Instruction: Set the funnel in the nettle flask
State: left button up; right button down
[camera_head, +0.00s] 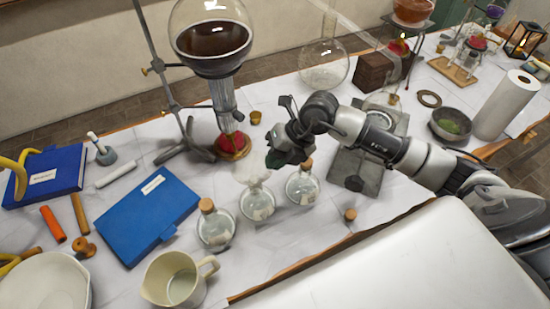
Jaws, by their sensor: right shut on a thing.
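Three small round glass flasks with pale labels stand in a row at the front of the table. The left flask (215,229) and the right flask (302,188) have corks. The middle flask (257,204) shows no cork. The labels are too small to read, so I cannot tell by name which is the nettle flask. A pale, clear funnel (251,171) shows at the mouth of the middle flask; I cannot tell whether its stem is inside the neck. My right gripper (273,160) is shut on the funnel, just right of it. My left gripper is not in view.
A loose cork (350,214) lies near the front edge. A stand holds a large round flask of dark liquid (213,40) above a burner (232,145), behind the small flasks. A cream jug (178,281) and blue book (148,215) are at left. A grey scale-like device (366,175) is at right.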

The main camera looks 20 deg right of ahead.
jog(key=shift+f, duration=0.15)
jog(key=c, duration=1.2)
grip_release()
notch_tip(320, 180, up, 7)
jog(key=p, duration=0.5)
dwell(0.5)
dwell(0.5)
